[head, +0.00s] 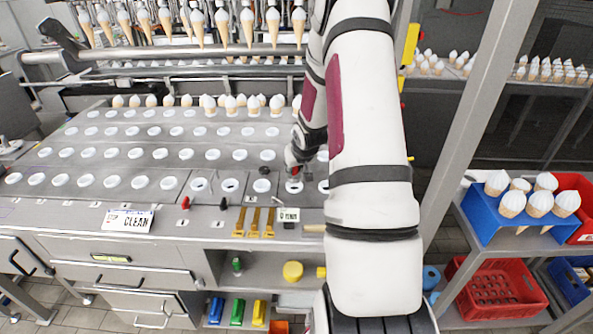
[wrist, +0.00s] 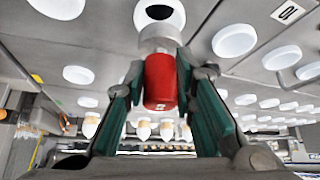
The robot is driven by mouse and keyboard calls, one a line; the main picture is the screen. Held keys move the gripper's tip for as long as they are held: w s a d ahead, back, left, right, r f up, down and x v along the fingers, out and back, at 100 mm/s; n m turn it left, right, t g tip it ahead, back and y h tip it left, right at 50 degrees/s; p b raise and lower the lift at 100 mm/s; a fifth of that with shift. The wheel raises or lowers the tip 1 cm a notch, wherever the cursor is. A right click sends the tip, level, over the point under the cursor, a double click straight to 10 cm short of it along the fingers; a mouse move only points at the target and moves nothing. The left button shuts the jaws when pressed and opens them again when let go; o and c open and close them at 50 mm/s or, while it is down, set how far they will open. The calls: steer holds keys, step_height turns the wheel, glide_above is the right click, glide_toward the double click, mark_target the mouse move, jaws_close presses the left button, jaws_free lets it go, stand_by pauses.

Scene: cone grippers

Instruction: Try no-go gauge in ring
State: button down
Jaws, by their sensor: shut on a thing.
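The no-go gauge has a red handle (wrist: 160,80) and a metal end (wrist: 159,40). In the wrist view my gripper (wrist: 160,95) is shut on the red handle, one green-sided finger on each side. The metal end points at a white ring (wrist: 140,13) with a dark hole and overlaps its edge in the picture; I cannot tell whether it has entered. In the head view my gripper (head: 292,168) is low over the front row, just above a white ring (head: 294,187). My arm hides part of the plate to its right.
Rows of white rings (head: 140,182) fill the sloping metal plate. Filled cones (head: 222,102) stand along its back, and more cones hang (head: 198,25) above. Gold tools (head: 254,222), a small sign (head: 288,215) and a CLEAN sign (head: 128,220) are at the front edge. A post (head: 470,105) stands right.

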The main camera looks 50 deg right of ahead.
steer(key=shift+r+p, duration=1.3)
steer(key=shift+r, duration=1.6)
